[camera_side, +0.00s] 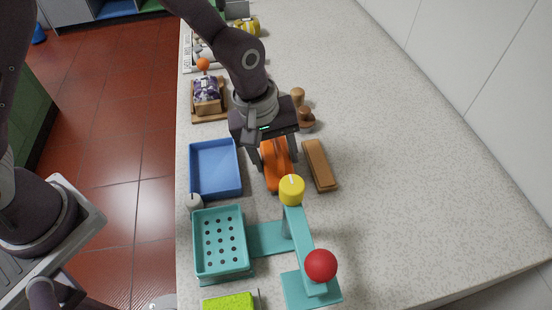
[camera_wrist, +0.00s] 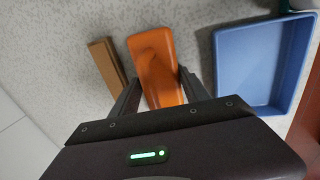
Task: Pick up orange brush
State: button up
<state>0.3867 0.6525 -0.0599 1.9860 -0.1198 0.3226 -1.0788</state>
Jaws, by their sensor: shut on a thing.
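The orange brush (camera_side: 276,176) lies on the speckled counter in the side view, between the blue tray and a brown wooden block. My gripper (camera_side: 274,160) points down over it, with one finger on each side. In the wrist view the orange brush (camera_wrist: 156,62) lies between the two fingers of my gripper (camera_wrist: 157,90), which are shut on its sides. The brush appears to be at counter level; I cannot tell whether it touches the surface. Its underside is hidden.
The blue tray (camera_side: 215,186) is close on the left, and the brown block (camera_side: 319,165) close on the right. A teal stand (camera_side: 300,240) with a yellow knob (camera_side: 291,190) and a red ball (camera_side: 320,265) stands in front. The counter's right side is clear.

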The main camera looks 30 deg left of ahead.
aim_at(274, 142)
notch_tip(274, 142, up, 10)
jog(key=o, duration=0.7)
jog(key=c, duration=0.4)
jog(key=shift+w+a+n, duration=0.25)
jog(key=shift+a+n, duration=0.05)
jog(key=shift+c, duration=0.2)
jog(key=w+a+r+n+y, duration=0.2)
jog(key=w+a+n, duration=0.2)
jog(key=a+n, duration=0.6)
jog(key=w+a+r+n+y, duration=0.1)
jog(key=w+a+r+n, duration=0.2)
jog(key=w+a+n, duration=0.7)
jog(key=shift+s+a+f+m, duration=0.35)
jog(key=shift+s+a+f, duration=0.1)
jog(key=shift+s+f, duration=0.6)
jog(key=shift+s+a+f+m, duration=0.45)
jog(key=shift+s+f, duration=0.35)
jog(key=shift+f, duration=0.5)
jog(key=shift+s+a+f+m, duration=0.3)
jog(key=shift+s+a+f, duration=0.2)
jog(key=shift+s+f, duration=0.55)
